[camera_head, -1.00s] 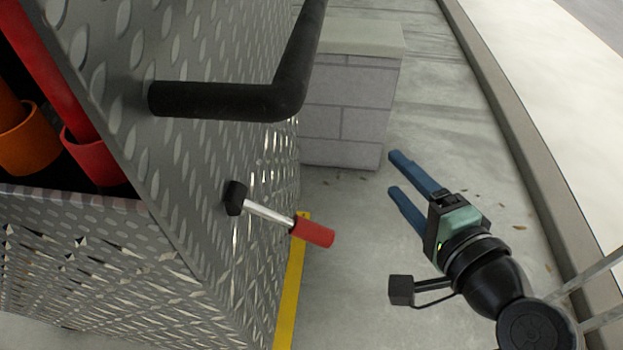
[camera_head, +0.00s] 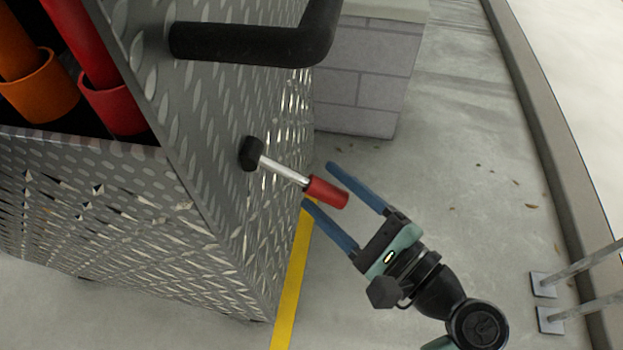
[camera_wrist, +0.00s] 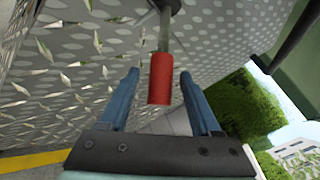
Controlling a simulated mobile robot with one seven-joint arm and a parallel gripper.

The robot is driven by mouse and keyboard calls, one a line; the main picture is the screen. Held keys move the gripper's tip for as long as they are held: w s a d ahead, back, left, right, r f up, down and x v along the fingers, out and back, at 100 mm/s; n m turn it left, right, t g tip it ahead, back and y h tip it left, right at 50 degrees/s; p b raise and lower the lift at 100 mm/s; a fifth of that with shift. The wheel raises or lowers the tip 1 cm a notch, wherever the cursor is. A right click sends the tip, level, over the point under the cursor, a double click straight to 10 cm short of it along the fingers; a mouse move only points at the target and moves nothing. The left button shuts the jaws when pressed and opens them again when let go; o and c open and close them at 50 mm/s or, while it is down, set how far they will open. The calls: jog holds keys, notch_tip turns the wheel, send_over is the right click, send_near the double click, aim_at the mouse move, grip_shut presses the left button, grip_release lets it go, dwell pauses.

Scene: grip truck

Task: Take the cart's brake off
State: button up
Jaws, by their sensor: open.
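The cart (camera_head: 215,215) is a diamond-plate metal box at the left of the head view. Its brake lever has a black pivot, a silver rod and a red grip (camera_head: 327,192), and sticks out from the side panel, sloping down to the right. In the wrist view the red grip (camera_wrist: 160,78) hangs between the two blue fingers, with space on both sides. My gripper (camera_head: 318,184) is open, its fingertips on either side of the red grip in the head view. In the wrist view my gripper (camera_wrist: 160,84) is empty. Contact with the grip cannot be seen.
A black bar handle (camera_head: 245,45) juts from the cart above the lever. Orange (camera_head: 45,90) and red (camera_head: 115,108) tubes stand inside the cart. A grey block wall (camera_head: 365,85) stands behind. A yellow line (camera_head: 290,285) runs on the floor. Open concrete lies to the right.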

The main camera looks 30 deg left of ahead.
aim_at(311, 179)
jog(key=shift+b+x, duration=0.3)
jog(key=shift+x, duration=1.6)
grip_shut()
